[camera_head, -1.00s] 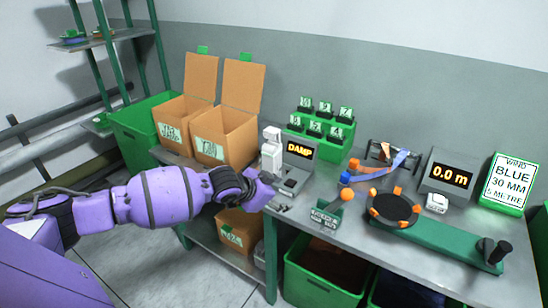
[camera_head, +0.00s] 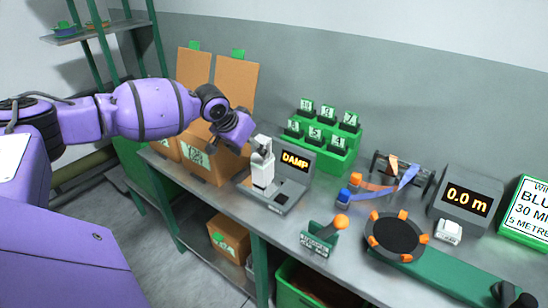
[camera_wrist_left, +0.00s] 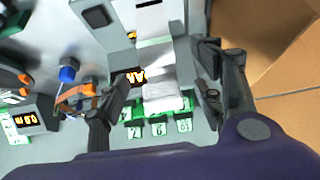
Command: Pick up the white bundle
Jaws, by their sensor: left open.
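The white bundle (camera_head: 263,174) stands upright on the grey metal unit with the DAMP display (camera_head: 294,161). In the left wrist view the white bundle (camera_wrist_left: 160,92) shows as a pale strip between my two fingers. My left gripper (camera_head: 257,146) is at the bundle's upper end in the head view, reaching in from the upper left. In the left wrist view my left gripper (camera_wrist_left: 163,84) is open, with one finger on each side of the bundle and gaps visible. Whether a finger touches it I cannot tell. My right gripper is in neither view.
Open cardboard boxes (camera_head: 212,163) stand left of the unit, close under my left arm. A green rack of numbered tags (camera_head: 322,145) stands behind it. A round black reel with orange pegs (camera_head: 396,236) and a 0.0 m display (camera_head: 465,202) are to the right.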

